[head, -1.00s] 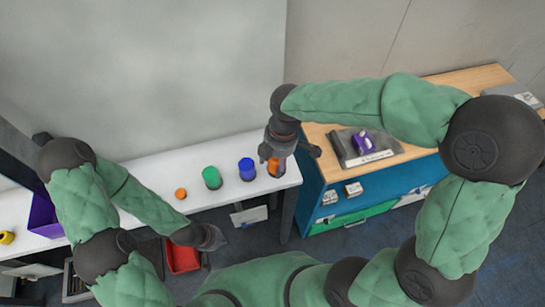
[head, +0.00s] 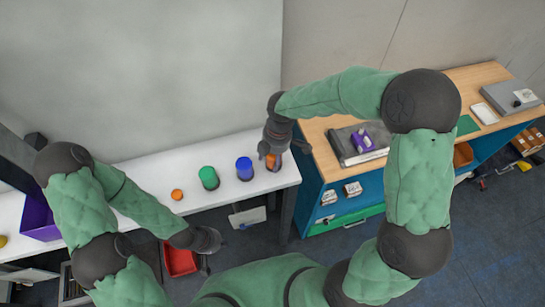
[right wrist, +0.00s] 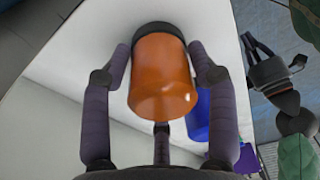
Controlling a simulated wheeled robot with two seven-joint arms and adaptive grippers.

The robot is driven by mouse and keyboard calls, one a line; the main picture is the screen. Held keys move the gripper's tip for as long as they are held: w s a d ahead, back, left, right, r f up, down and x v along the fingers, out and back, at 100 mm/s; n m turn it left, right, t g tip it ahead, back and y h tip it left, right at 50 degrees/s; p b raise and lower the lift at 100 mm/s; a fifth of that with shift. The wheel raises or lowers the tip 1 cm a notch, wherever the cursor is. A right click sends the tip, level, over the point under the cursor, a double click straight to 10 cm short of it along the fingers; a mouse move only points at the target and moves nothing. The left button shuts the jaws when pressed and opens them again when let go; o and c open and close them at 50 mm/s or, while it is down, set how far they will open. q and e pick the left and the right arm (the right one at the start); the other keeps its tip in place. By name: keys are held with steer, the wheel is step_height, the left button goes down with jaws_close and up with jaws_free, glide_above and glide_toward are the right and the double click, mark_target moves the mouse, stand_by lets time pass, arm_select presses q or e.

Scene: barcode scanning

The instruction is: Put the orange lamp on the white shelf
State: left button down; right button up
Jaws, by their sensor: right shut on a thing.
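The orange lamp (head: 273,163) is in my right gripper (head: 271,154), at the right end of the long white shelf (head: 228,202). In the right wrist view the lamp (right wrist: 163,75) is an orange cylinder with a black end, and the fingers of my right gripper (right wrist: 164,75) are shut around it. The white surface is behind it; whether the lamp touches it I cannot tell. My left gripper (head: 212,241) is low in front of the shelf, empty; in the right wrist view its fingers (right wrist: 274,58) look spread.
A blue cylinder (head: 245,169), a green cylinder (head: 209,178) and a small orange piece (head: 178,194) stand in a row left of the lamp. A purple bin (head: 40,220) is at the left. A wood-topped blue cabinet (head: 318,140) stands close right of the shelf. A red bin (head: 180,260) is below.

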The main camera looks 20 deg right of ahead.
steer(key=shift+r, duration=0.1)
steer(key=o, duration=1.2)
steer(key=shift+o, duration=0.2)
steer(key=r, duration=0.4)
steer(key=d+r+p, duration=0.1)
steer(key=r, duration=0.3)
steer(key=r+p, duration=0.1)
steer(key=r, duration=0.3)
steer(key=shift+d, duration=0.15)
